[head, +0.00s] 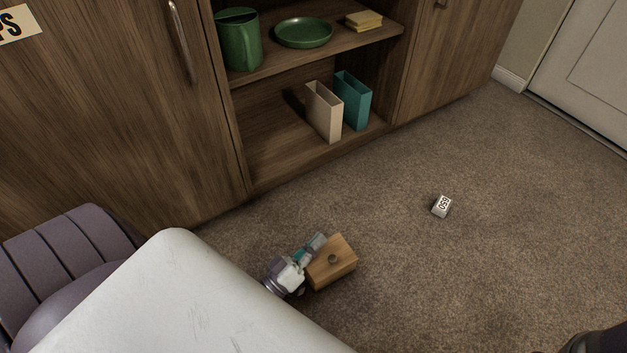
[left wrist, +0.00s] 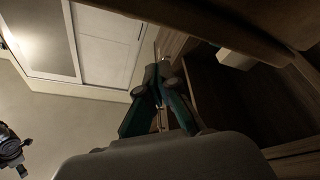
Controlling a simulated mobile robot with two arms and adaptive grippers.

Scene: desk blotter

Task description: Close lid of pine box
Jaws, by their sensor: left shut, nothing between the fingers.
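The pine box (head: 343,270) is a small light-brown wooden block shape low in the head view, beside the white surface. Its top shows a round dark knob or spot (head: 332,259). From this angle I cannot tell whether the lid sits fully down. My left gripper (head: 318,241) is at the box's upper-left edge, its fingers close along that side; I cannot tell if they touch it. In the left wrist view its teal fingers (left wrist: 155,76) meet at the tips with nothing between them. A dark jointed shape at that view's left edge may be my right gripper (left wrist: 13,150).
A white scratched surface (head: 180,300) fills the lower left, next to a purple-grey seat (head: 60,250). A small white block (head: 442,206) lies on open carpet.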

